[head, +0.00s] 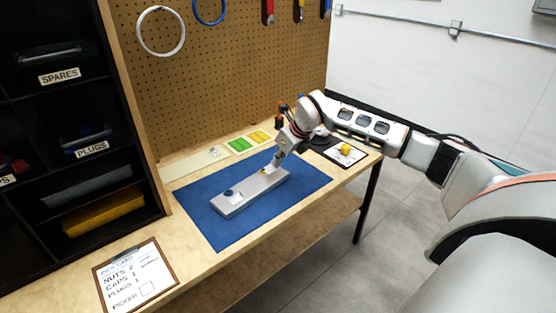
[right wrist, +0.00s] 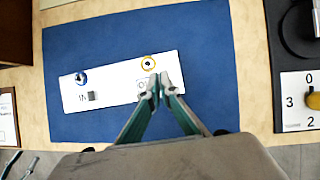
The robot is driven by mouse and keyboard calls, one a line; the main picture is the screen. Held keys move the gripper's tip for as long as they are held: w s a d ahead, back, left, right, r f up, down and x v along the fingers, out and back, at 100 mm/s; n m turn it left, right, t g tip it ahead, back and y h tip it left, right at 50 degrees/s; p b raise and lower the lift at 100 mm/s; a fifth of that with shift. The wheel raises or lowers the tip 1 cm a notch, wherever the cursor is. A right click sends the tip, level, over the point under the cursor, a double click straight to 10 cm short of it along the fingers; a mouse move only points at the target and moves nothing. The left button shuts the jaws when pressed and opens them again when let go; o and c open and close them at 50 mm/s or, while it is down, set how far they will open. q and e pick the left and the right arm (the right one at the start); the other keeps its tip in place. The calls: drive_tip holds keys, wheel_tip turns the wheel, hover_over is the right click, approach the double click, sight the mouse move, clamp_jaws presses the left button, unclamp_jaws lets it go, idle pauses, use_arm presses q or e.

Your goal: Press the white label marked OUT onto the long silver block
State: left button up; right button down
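The long silver block (head: 240,200) lies on the blue mat (head: 305,183). In the right wrist view the block (right wrist: 115,75) looks white, with a blue-ringed port and an IN label (right wrist: 82,98) at its left end. A yellow-ringed port (right wrist: 148,63) is toward its right end. The white OUT label (right wrist: 143,83) shows on the block's face below that port, its right part hidden by my fingers. Contact is hard to tell. My left gripper is not in view.
A dial plate with a yellow knob (head: 346,149) sits at the bench's far right. A clipboard (head: 137,277) is at the front left. A dark shelf with bins (head: 104,212) stands left; a pegboard (head: 230,65) rises behind.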

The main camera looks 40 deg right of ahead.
drive_tip(key=shift+f, duration=0.5)
idle(1.0)
drive_tip(key=shift+f, duration=0.15)
idle(0.4)
drive_tip(key=shift+f, duration=0.35)
drive_tip(key=shift+f, duration=0.15)
idle(0.5)
drive_tip(key=shift+f, duration=0.3)
idle(0.7)
drive_tip(key=shift+p, duration=0.45)
idle(0.6)
